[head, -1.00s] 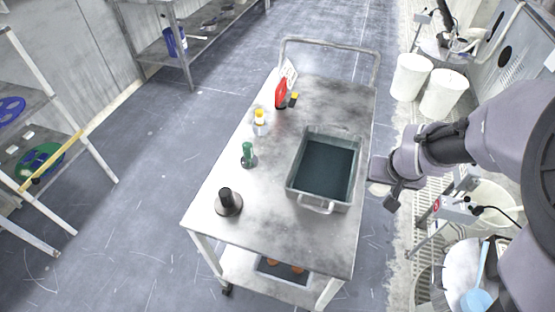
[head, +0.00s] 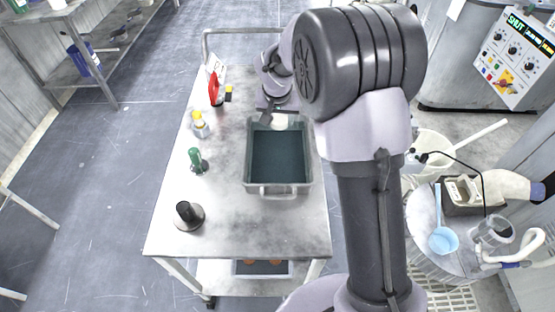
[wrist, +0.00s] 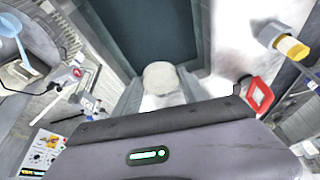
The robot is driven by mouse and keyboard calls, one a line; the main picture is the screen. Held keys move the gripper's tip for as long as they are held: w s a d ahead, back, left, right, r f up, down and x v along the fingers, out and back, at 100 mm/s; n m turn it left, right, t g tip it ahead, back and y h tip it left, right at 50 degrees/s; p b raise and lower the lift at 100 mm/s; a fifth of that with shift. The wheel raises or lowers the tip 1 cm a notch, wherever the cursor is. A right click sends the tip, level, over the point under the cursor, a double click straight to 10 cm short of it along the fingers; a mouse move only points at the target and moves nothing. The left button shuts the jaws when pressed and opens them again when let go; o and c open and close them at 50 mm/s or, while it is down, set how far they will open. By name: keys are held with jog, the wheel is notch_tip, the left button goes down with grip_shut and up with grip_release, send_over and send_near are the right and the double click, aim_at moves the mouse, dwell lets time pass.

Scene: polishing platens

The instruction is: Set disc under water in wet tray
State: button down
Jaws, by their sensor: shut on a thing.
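The wet tray (head: 249,165) is a grey rectangular bin with a front handle, standing on the cart. It holds dark water (head: 280,160). My gripper (head: 270,107) is at the tray's far end, shut on a pale round disc (head: 279,121). In the wrist view the disc (wrist: 159,76) sits between my two fingertips (wrist: 160,88), in front of the dark water (wrist: 150,35). The disc appears above the water by the far rim; its exact height is hard to tell. My arm hides part of the tray's far right corner.
The steel cart top (head: 235,228) is clear in front of the tray. A blue scoop (head: 443,240) lies at the right.

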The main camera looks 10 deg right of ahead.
aim_at(278, 143)
jog(key=shift+w+a+f, duration=0.1)
jog(key=shift+w+f, duration=0.15)
jog(key=shift+w, duration=0.45)
jog(key=shift+w+f, duration=0.15)
jog(key=shift+f, duration=0.2)
notch_tip(278, 143, down, 10)
jog(key=b, duration=0.4)
jog(key=shift+r+b, duration=0.25)
jog(key=shift+b, duration=0.05)
jog(key=shift+r, duration=0.15)
jog(key=c, duration=0.6)
grip_release()
jog(key=shift+c, duration=0.2)
